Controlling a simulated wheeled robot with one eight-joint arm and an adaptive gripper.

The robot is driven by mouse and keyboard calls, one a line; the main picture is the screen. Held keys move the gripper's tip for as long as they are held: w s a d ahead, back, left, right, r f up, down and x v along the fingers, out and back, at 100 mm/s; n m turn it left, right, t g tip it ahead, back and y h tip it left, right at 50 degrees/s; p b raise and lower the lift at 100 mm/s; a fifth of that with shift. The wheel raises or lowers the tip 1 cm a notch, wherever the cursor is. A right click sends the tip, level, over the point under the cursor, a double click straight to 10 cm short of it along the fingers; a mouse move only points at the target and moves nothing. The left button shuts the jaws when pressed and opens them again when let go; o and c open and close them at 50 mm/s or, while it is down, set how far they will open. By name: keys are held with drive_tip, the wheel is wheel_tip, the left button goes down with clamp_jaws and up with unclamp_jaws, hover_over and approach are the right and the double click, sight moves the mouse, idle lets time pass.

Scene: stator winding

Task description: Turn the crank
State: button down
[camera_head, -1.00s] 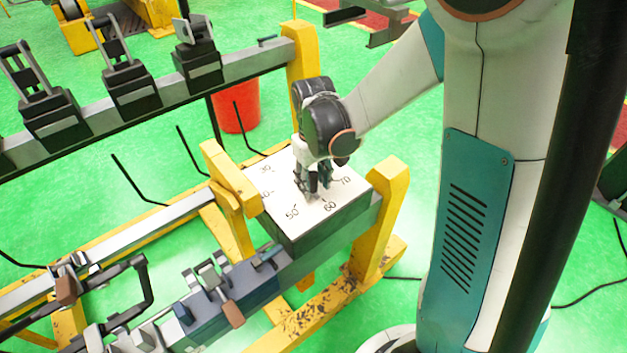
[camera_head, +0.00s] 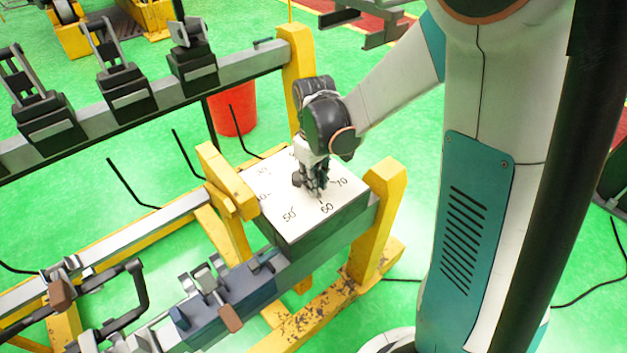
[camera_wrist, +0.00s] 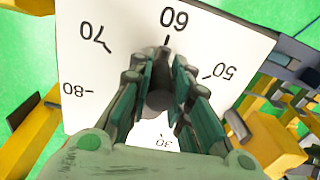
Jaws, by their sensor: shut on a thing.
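The white dial face (camera_head: 275,190) carries black numbers and tops a dark box between yellow posts. In the wrist view the dial (camera_wrist: 215,30) shows 60 at the top, 70 and 80 at the left and 50 at the right. My gripper (camera_head: 320,190) points down over the dial, close to the 60 and 70 marks. In the wrist view the green fingers of my gripper (camera_wrist: 160,95) are shut on a dark grey crank part (camera_wrist: 159,98) between them. Most of the crank is hidden behind the fingers.
Yellow posts (camera_head: 385,190) stand close at both sides of the dial box. A grey rail with clamps (camera_head: 235,285) runs to the lower left. Another rail with black clamp blocks (camera_head: 125,95) lies behind. A red bin (camera_head: 235,108) stands behind the dial.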

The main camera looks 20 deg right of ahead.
drive_tip(key=c, duration=1.5)
unclamp_jaws()
drive_tip(key=shift+r, duration=0.25)
drive_tip(key=shift+o, duration=0.3)
wheel_tip(320, 180, up, 11)
drive_tip(key=shift+s+f, duration=0.1)
drive_tip(key=shift+r, duration=0.4)
drive_tip(key=shift+c, duration=0.4)
